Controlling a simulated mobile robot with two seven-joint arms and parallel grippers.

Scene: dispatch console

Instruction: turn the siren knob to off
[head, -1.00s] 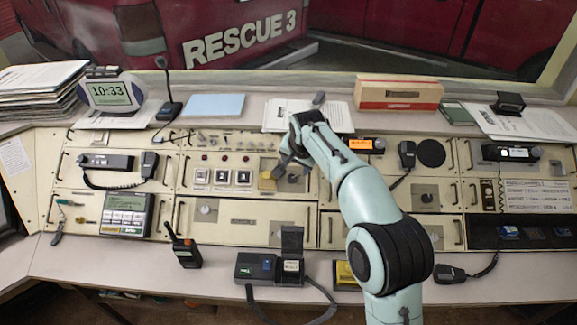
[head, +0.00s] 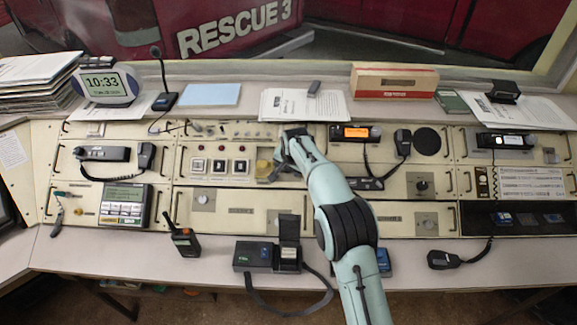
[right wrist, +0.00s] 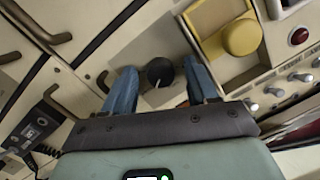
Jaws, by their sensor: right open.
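A round black knob (right wrist: 160,72) with a pale pointer line sits on a beige panel in the right wrist view. I take it for the siren knob; its label cannot be read. My right gripper (right wrist: 159,64) is open, with one blue finger on each side of the knob. I cannot tell whether the fingers touch it. In the head view my right gripper (head: 277,172) is over the middle of the console and hides the knob. My left gripper is not in view.
A yellow mushroom button (right wrist: 240,37) is close beside the knob; it also shows in the head view (head: 264,167). Square push buttons (head: 218,166) lie to its left. A handheld radio (head: 184,241) and a black box (head: 255,256) stand on the front ledge.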

